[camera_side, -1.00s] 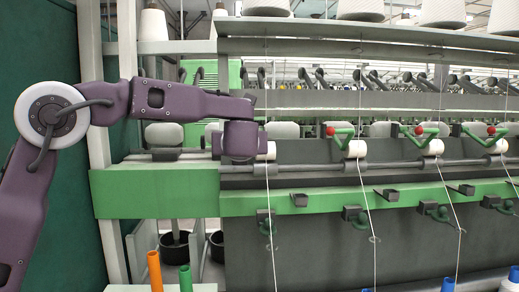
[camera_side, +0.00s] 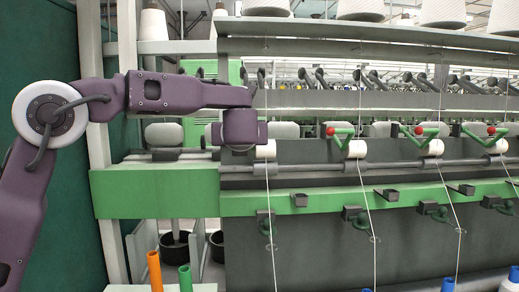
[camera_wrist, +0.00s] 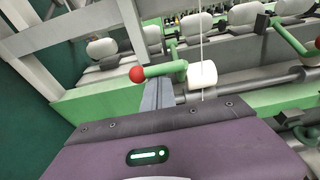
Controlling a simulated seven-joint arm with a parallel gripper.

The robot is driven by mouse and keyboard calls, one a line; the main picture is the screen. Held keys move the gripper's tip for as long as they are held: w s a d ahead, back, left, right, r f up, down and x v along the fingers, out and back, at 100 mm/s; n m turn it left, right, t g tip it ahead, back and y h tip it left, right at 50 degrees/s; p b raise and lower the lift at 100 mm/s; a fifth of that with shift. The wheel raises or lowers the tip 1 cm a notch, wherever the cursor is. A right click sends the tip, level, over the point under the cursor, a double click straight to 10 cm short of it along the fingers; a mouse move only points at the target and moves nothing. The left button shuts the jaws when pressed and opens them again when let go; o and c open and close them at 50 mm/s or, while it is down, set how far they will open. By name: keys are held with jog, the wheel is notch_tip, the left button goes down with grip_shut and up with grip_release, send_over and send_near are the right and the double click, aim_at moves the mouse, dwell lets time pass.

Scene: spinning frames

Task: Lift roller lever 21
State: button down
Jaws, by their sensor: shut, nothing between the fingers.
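A roller lever with a red ball knob (camera_wrist: 137,74) and a green arm shows in the wrist view, just beyond my gripper. A white roller (camera_wrist: 202,75) is to its right. The grey fingers of my gripper (camera_wrist: 156,94) are together, empty, below the green arm in the picture; I cannot tell whether they touch it. In the side view my purple wrist (camera_side: 240,129) is in front of the left end of the roller row and hides this lever. Another red-knobbed lever (camera_side: 331,131) is to its right. No number 21 is legible.
More red-knobbed levers (camera_side: 420,130) line the machine to the right. A green rail (camera_side: 270,204) runs below the rollers, and a shelf (camera_side: 380,35) with white cones is above. Thread strands hang in front. An orange tube (camera_side: 154,272) and a green tube stand at the bottom left.

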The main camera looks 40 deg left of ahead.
jog(key=shift+w+a+r, duration=0.15)
jog(key=shift+r, duration=0.8)
jog(key=shift+w+a+r, duration=0.1)
jog(key=shift+a+r, duration=0.05)
jog(key=shift+r, duration=0.85)
jog(key=r, duration=0.1)
jog(key=w+a+r, duration=0.1)
jog(key=r, duration=0.1)
jog(key=shift+w+a+r, duration=0.25)
jog(key=shift+w+r, duration=0.05)
jog(key=shift+r, duration=0.05)
jog(key=s+d+f, duration=0.1)
jog(key=s+d, duration=0.5)
jog(key=shift+s+d, duration=0.2)
dwell(0.5)
